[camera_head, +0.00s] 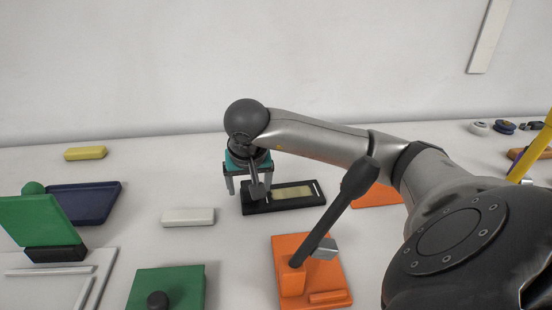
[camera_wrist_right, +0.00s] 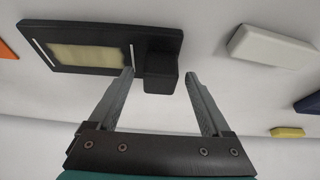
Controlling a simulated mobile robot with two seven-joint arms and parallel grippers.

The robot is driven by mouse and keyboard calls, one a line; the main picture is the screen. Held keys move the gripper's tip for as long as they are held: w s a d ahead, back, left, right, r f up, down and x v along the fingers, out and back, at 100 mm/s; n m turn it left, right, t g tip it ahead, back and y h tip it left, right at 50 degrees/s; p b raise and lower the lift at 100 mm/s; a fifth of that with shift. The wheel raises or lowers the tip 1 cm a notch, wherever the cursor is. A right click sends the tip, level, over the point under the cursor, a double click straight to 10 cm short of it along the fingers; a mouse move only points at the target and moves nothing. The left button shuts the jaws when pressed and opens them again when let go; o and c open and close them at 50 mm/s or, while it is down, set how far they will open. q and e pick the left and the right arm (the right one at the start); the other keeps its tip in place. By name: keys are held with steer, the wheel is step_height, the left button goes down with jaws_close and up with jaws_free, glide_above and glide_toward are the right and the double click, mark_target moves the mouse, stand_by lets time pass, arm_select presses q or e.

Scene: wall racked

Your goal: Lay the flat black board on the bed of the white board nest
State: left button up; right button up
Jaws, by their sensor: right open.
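The flat black board (camera_head: 317,200) lies on the white table in the middle of the head view. It has a tan panel, thin white stripes and a raised black block (camera_wrist_right: 160,75) at one end. My right gripper (camera_head: 249,190) is open over that block end. In the right wrist view its fingertips (camera_wrist_right: 161,72) stand on either side of the block, with gaps showing. The white board nest (camera_head: 100,265), a pale plate with raised rails, is at the lower left of the head view, partly cut off. My left gripper is not in view.
A green panel with a black foot (camera_head: 55,253) stands at the nest's back edge. A green block with a black knob (camera_head: 180,282), a white bar (camera_head: 188,217) and a navy tray (camera_head: 98,203) lie nearby. An orange fixture with a dark lever (camera_head: 290,255) stands in front of the board.

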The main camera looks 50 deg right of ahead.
steer(key=shift+f, duration=0.1)
jaws_close()
stand_by(0.7)
